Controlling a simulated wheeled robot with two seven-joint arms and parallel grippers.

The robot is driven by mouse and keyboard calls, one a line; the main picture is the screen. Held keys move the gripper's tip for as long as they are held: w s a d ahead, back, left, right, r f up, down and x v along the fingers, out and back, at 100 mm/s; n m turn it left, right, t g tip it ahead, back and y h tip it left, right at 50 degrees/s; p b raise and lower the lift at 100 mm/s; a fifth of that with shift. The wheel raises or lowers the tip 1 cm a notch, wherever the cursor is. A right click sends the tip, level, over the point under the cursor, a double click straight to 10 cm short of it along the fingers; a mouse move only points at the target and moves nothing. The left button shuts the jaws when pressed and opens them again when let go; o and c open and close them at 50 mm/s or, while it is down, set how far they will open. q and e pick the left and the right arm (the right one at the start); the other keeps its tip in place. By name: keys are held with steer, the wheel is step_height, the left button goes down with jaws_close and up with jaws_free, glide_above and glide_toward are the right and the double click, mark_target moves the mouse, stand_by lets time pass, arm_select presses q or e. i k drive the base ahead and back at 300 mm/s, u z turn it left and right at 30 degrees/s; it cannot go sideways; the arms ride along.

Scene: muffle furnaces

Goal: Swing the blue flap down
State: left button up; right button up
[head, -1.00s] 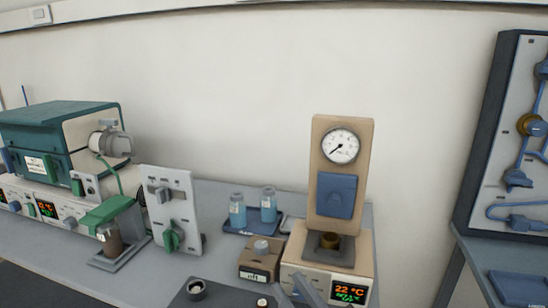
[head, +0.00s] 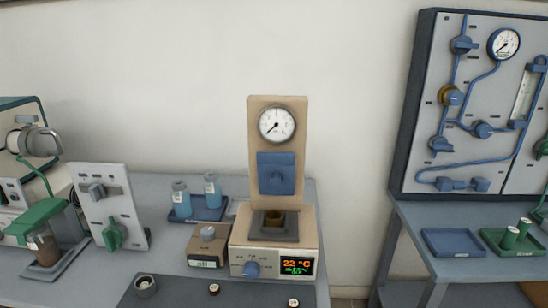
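A display on the base front reads 22 °C. Neither of my grippers shows in the head view.
Left of the device stand a small tan box (head: 208,243), a blue tray (head: 197,214) with two blue bottles, and a white panel (head: 106,208) with green knob. A dark mat (head: 190,292) lies in front. At right, a blue-piped panel (head: 480,125) stands behind a second table with trays.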

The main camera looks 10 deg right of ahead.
mark_target(276, 170)
steer(key=k, duration=0.35)
steer(key=u, duration=1)
steer(key=i, duration=0.65)
steer(key=z, duration=1.55)
